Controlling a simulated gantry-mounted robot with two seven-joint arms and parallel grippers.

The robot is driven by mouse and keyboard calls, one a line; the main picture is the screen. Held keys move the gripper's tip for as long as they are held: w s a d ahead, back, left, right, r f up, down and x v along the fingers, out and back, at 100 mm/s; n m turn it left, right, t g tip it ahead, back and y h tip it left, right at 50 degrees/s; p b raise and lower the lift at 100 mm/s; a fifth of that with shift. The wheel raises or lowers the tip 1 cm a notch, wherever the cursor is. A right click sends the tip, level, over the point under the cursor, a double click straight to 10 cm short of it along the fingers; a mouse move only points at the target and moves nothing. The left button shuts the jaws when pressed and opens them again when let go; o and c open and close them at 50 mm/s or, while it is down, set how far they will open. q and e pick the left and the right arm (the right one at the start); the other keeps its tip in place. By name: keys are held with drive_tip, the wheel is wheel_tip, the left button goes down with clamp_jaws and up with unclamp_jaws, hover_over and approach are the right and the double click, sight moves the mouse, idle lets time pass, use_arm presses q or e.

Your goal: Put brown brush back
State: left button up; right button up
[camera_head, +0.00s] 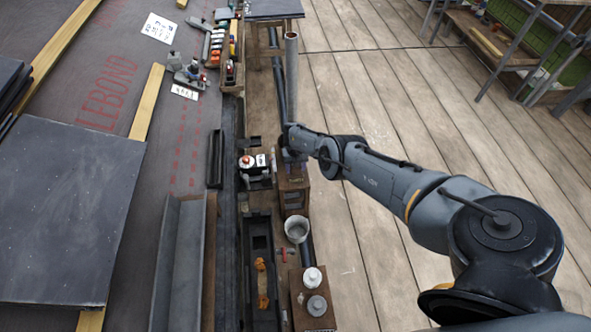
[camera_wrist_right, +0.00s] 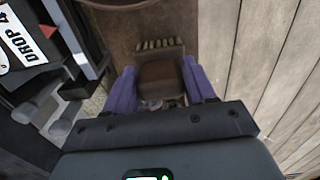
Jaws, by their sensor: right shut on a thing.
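The brown brush (camera_wrist_right: 160,78) is between the two purple fingers of my right gripper (camera_wrist_right: 160,86) in the right wrist view. Its row of pale bristles points up in that picture. In the head view my right gripper (camera_head: 289,158) is over a narrow brown wooden stand (camera_head: 293,198), in the strip of tools beside the roof. The arm hides the brush there, and I cannot tell whether it touches the stand. My left gripper is not in view.
A metal cup (camera_head: 297,229) and a wooden box (camera_head: 325,318) with white-topped containers are nearer. A dark tray (camera_head: 262,222) holds orange items. An upright grey pipe (camera_head: 292,75) stands behind the gripper.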

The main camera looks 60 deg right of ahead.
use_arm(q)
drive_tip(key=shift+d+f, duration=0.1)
use_arm(e)
drive_tip(key=shift+d, duration=0.1)
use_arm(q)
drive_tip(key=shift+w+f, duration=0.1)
use_arm(e)
drive_tip(key=shift+f, duration=0.2)
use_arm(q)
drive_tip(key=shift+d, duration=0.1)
use_arm(e)
drive_tip(key=o, duration=1)
drive_tip(key=shift+r, duration=0.1)
wheel_tip(320, 180, up, 11)
drive_tip(key=p, duration=0.9)
use_arm(q)
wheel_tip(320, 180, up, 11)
drive_tip(key=p, duration=0.1)
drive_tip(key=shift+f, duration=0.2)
use_arm(e)
drive_tip(key=shift+r, duration=0.65)
